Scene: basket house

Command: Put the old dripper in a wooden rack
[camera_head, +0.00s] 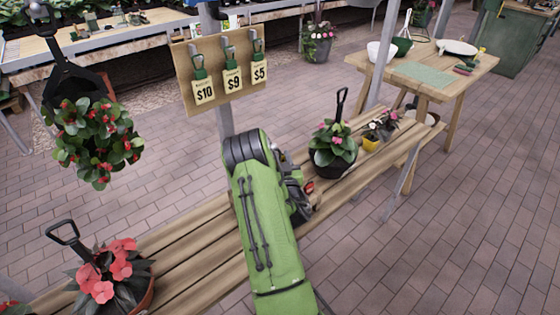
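I cannot make out an old dripper for certain in the head view. A wooden board (217,102) on a post holds several small green hanging tools with price cards reading $10, $9 and $5. A slatted wooden bench (195,245) runs from lower left to upper right. I cannot tell which wooden piece is the rack. My green arm rises from the bottom centre over the bench. Dark parts at its right side (297,195) seem to be my wrist or gripper, beside a small red piece. The fingertips are not clear, so I cannot tell what they hold.
Potted flowers stand on the bench at the near left (105,280) and right of my arm (333,150). A flower basket (97,145) hangs at upper left. A wooden table (425,75) with bowls stands at upper right. The paved floor is clear at right.

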